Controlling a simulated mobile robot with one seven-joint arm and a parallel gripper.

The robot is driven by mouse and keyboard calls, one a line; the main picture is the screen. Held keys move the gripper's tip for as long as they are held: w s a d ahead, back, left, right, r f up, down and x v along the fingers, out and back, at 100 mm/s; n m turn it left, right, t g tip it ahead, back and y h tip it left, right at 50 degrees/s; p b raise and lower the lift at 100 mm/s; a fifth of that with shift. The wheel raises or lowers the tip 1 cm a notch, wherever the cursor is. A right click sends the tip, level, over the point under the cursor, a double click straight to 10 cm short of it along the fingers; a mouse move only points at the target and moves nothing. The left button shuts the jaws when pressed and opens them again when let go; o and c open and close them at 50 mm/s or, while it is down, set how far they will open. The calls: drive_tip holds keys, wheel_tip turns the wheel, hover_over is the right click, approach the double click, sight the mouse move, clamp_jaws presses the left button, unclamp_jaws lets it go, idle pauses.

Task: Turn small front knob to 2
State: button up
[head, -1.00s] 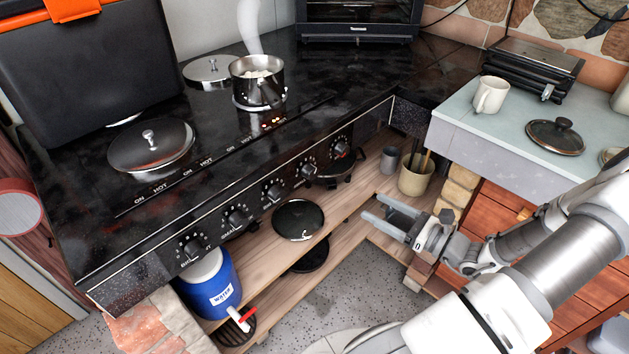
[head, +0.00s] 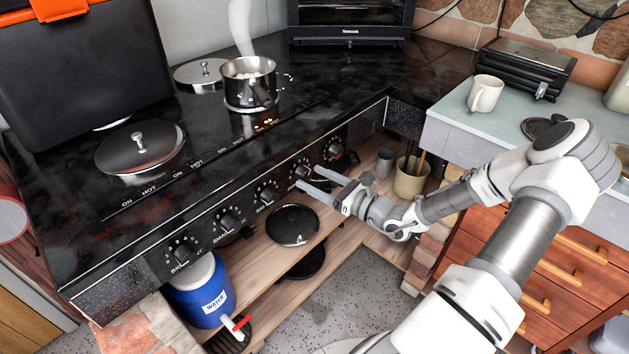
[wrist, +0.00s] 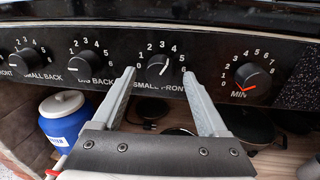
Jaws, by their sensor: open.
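The small front knob (wrist: 158,63) is a black round dial on the dark stove front, above the words SMALL FRONT. Numbers from 0 to 6 run around it. A pale pointer mark shows on its lower right side, towards the 5 and 6 side. The knob also shows in the head view (head: 303,171). My gripper (wrist: 158,73) is open and empty. In the wrist view its two fingers stand left and right of the knob, with a gap on each side. I cannot tell whether the tips reach the knob's depth.
Neighbouring knobs sit left (wrist: 83,66) and right (wrist: 253,78), the right one marked MIN with a red pointer. A steaming pot (head: 250,84) stands on the black cooktop (head: 200,140). Below are a shelf (head: 262,262), a black pan (head: 293,225) and a blue water jug (head: 204,296).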

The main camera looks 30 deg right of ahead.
drive_tip(key=shift+w+a, duration=0.1)
drive_tip(key=shift+w, duration=0.1)
clamp_jaws()
idle(0.3)
